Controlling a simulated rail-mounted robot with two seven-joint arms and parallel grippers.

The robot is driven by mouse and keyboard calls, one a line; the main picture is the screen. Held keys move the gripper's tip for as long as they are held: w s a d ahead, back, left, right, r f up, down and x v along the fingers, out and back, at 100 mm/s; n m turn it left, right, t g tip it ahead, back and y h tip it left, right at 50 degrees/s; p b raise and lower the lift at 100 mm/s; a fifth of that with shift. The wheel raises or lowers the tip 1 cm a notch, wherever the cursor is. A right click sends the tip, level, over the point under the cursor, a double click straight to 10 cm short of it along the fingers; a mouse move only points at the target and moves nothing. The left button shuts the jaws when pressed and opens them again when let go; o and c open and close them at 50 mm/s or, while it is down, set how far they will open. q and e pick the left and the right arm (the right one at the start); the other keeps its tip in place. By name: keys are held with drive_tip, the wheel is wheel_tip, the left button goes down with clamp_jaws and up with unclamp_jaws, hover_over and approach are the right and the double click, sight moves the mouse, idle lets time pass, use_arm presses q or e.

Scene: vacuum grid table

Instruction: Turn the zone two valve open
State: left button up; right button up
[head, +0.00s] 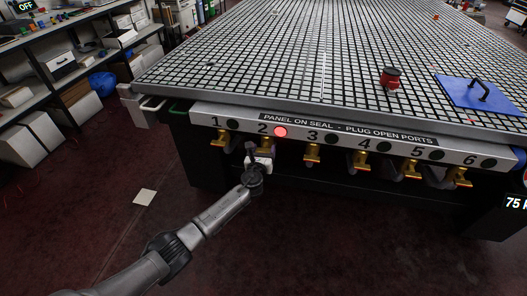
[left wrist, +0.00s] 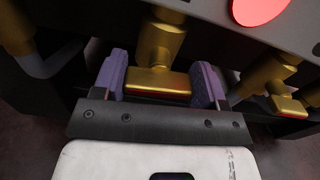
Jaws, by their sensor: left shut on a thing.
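The zone two valve, a brass body with a lever handle (left wrist: 157,82), sits under the label "2" on the table's front edge. In the left wrist view its handle lies crosswise between the purple finger pads. My left gripper (head: 262,158) is at this valve in the head view and hides most of it there. The left gripper (left wrist: 161,88) is shut on the handle. The zone two lamp (head: 280,131) glows red. My right gripper is not in view.
More brass valves, such as zone three (head: 312,152) and zone one (head: 219,138), stand on both sides under dark lamps. A blue panel (head: 482,92) and a red-topped knob (head: 390,77) rest on the grid table (head: 250,60). Shelves (head: 60,65) stand at left; the floor before the table is mostly clear.

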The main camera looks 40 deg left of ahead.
use_arm(q)
drive_tip(key=n+b, duration=0.1)
drive_tip(key=n, duration=0.4)
drive_tip(key=shift+f+b, duration=0.15)
drive_tip(key=shift+b, duration=0.15)
drive_tip(key=n+b, duration=0.1)
drive_tip(key=n, duration=0.3)
drive_tip(key=shift+s+a, duration=0.1)
drive_tip(key=n+b, duration=0.1)
drive_tip(key=n, duration=0.4)
drive_tip(key=shift+f+b, duration=0.1)
drive_tip(key=shift+b, duration=0.25)
drive_tip(key=shift+n+b, duration=0.3)
drive_tip(key=shift+n, duration=1)
drive_tip(key=o, duration=0.9)
drive_tip(key=shift+o, duration=0.2)
drive_tip(key=shift+s, duration=0.1)
